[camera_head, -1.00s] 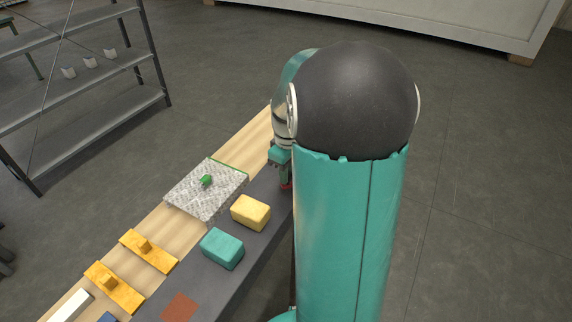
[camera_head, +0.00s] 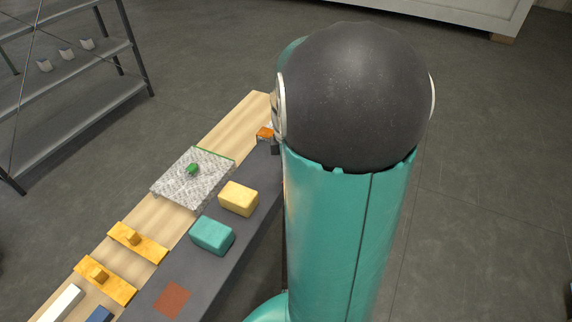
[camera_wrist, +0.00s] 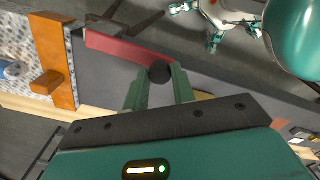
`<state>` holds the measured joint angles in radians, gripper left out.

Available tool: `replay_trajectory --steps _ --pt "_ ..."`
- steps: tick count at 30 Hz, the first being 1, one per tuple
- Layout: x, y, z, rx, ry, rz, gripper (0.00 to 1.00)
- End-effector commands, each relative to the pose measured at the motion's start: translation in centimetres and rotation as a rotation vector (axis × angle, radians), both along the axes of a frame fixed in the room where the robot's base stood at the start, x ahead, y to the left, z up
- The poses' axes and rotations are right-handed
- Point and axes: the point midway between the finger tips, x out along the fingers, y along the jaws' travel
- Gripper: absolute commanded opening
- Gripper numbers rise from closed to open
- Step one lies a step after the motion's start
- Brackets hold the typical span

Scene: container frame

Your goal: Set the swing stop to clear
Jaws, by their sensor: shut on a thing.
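The swing stop shows in the wrist view as a flat red bar (camera_wrist: 115,47) with a round black knob (camera_wrist: 160,72) at its right end. Its left end meets a dark bracket beside an orange block (camera_wrist: 55,60). My gripper (camera_wrist: 160,80) has its two green fingers on either side of the knob and is shut on it. In the head view my arm hides the gripper and the red bar. An orange piece (camera_head: 265,133) shows there at the far end of the bench, partly behind my arm.
A speckled plate with a green knob (camera_head: 192,183), a yellow block (camera_head: 239,198) and a teal block (camera_head: 212,235) lie on the bench. Two yellow handled pieces (camera_head: 138,241) (camera_head: 104,279) are nearer. A metal shelf (camera_head: 85,80) stands at the back left.

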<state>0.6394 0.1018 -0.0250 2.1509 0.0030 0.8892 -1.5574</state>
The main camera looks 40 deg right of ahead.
Motion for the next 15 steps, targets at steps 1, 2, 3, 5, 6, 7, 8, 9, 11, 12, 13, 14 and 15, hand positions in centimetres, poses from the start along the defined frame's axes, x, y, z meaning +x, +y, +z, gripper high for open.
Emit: replay_trajectory --steps 1,2,3,5,6,7,8,9,11,12,13,14,15 --pt "0.0 0.0 0.1 0.0 -0.001 0.003 0.0" --pt "-0.01 0.0 0.1 0.0 -0.001 0.004 0.0" --pt "-0.02 -0.01 0.1 0.0 -0.001 0.005 0.0" --pt "-0.02 -0.01 0.1 0.0 -0.001 0.006 0.0" --pt "-0.02 -0.01 0.1 0.0 -0.001 0.006 0.0" --pt "-0.02 -0.01 0.1 0.0 -0.001 0.006 0.0" --pt "-0.02 -0.01 0.1 0.0 -0.001 0.006 0.0" --pt "-0.02 -0.01 0.1 0.0 -0.001 0.005 0.0" --pt "-0.01 -0.02 0.1 0.0 -0.001 0.005 0.0" --pt "-0.01 -0.02 0.1 0.0 -0.001 0.005 0.0" --pt "-0.01 -0.02 0.1 0.0 -0.001 0.005 0.31" --pt "-0.01 -0.02 0.1 0.0 -0.001 0.005 0.37" --pt "-0.01 -0.02 0.09 0.0 -0.001 0.005 0.45"
